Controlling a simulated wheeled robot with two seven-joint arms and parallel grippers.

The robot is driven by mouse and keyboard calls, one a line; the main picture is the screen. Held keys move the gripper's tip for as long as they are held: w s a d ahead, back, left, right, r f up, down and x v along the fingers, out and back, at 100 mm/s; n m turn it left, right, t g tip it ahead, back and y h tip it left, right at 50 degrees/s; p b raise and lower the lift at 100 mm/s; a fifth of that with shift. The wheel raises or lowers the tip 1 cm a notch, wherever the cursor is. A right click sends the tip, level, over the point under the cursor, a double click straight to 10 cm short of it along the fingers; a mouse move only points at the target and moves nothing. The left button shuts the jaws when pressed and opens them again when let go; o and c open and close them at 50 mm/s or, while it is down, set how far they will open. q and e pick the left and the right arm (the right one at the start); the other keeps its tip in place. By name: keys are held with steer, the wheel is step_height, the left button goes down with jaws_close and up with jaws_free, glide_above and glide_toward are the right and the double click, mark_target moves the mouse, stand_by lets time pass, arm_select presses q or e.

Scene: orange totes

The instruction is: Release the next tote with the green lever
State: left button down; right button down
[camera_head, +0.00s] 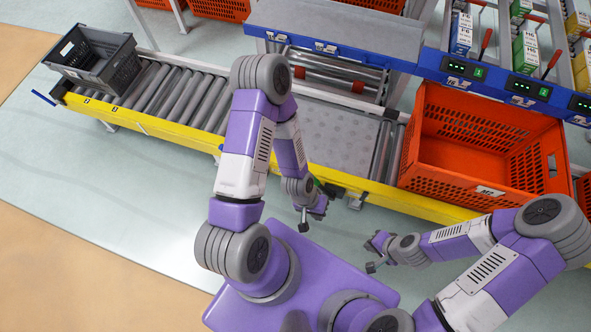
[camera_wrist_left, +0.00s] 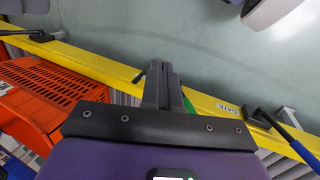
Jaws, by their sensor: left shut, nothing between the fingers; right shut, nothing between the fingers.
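The green lever shows as a small green piece (camera_head: 317,182) just behind my left gripper (camera_head: 318,206), at the conveyor's yellow front rail. In the left wrist view a green strip (camera_wrist_left: 188,104) shows beside the shut fingers (camera_wrist_left: 163,85); most of the lever is hidden, and I cannot tell whether they touch. An orange tote (camera_head: 480,190) stands empty on the right part of the conveyor; its mesh side shows in the left wrist view (camera_wrist_left: 55,95). My right gripper (camera_head: 375,243) is shut and empty in front of the rail, apart from the tote.
A grey tote (camera_head: 85,62) sits at the conveyor's left end, near a blue lever (camera_head: 43,97). The left wrist view shows a blue lever (camera_wrist_left: 300,150) by a GATE label (camera_wrist_left: 228,108). Shelves with boxes (camera_head: 525,52) stand behind. The floor at front left is clear.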

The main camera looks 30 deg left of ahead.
arm_select(q)
steer(key=w+a+f+n+h+b, duration=0.4)
steer(key=w+a+f+n, duration=0.8)
steer(key=f, duration=0.2)
steer(key=s+a+n+t+h+b, duration=0.1)
steer(key=a+n+t+h+b, duration=0.2)
steer(key=a+n, duration=0.5)
steer(key=a+f+t+h, duration=0.1)
steer(key=a, duration=1)
steer(key=shift+s+n+t+h, duration=0.25)
steer(key=shift+n+t+h, duration=0.05)
steer(key=shift+t, duration=0.1)
steer(key=shift+d, duration=0.1)
steer(key=r+x, duration=0.2)
steer(key=x, duration=1)
steer(key=shift+w+d+p, duration=0.3)
steer(key=shift+w+d, duration=0.1)
steer(key=shift+d, duration=0.35)
